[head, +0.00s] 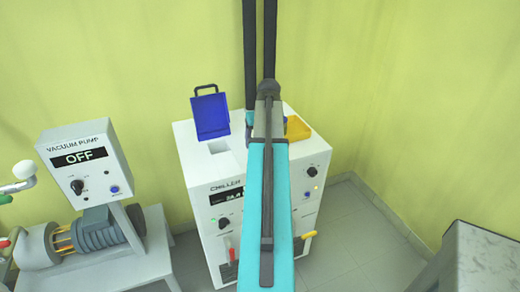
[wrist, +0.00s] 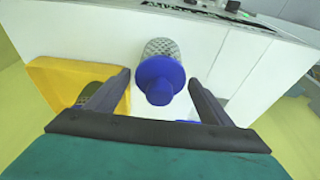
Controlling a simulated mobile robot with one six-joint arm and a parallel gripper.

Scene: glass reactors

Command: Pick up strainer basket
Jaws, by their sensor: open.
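The strainer basket (wrist: 160,82) shows in the wrist view as a blue round cap with a knob and a grey mesh body behind it. My gripper (wrist: 158,78) is open, with one finger on each side of the blue cap. In the head view, my arm covers the middle of the white chiller (head: 196,165), and I cannot make out the basket or my fingertips there.
A blue lid (head: 211,115) with a black handle stands raised over a square opening on the chiller. A yellow part (head: 297,128) is at its right, also in the wrist view (wrist: 55,80). The vacuum pump box (head: 85,165) is left; a grey block (head: 480,258) is right.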

